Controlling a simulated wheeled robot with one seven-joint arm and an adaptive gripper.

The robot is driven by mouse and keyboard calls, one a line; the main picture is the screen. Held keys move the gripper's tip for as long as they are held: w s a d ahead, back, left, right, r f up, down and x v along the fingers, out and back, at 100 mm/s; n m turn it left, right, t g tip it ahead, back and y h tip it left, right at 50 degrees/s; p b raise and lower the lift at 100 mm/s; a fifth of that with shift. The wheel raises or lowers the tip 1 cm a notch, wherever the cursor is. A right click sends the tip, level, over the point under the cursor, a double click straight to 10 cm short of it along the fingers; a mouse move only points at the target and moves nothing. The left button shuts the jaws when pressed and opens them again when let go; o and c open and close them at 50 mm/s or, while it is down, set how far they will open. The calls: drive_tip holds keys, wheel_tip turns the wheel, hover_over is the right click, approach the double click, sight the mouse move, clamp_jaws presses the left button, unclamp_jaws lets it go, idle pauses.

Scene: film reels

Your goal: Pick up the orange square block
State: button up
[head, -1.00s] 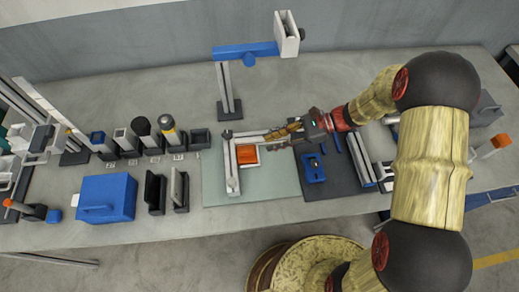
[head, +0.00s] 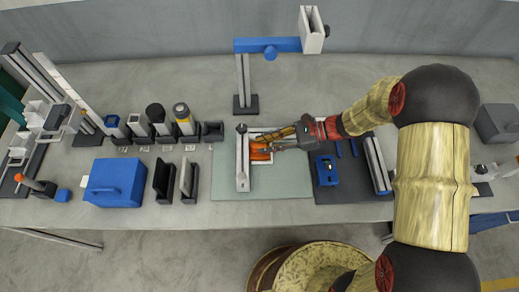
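The orange square block (head: 261,156) lies in a white square frame on the pale green mat (head: 292,186), just right of an upright light-grey post. My gripper (head: 258,144) reaches in from the right, with its fingertips over the block. Its two fingers look spread apart, one toward the back and one toward the front. They hide part of the block. I cannot tell whether they touch it.
The grey post (head: 242,165) stands close left of the fingertips. A blue-armed stand (head: 243,80) rises behind. A dark mat with a blue part (head: 327,171) lies to the right. A blue box (head: 116,183) and several holders stand left.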

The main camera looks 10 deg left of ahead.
drive_tip(key=shift+c, duration=1.2)
clamp_jaws()
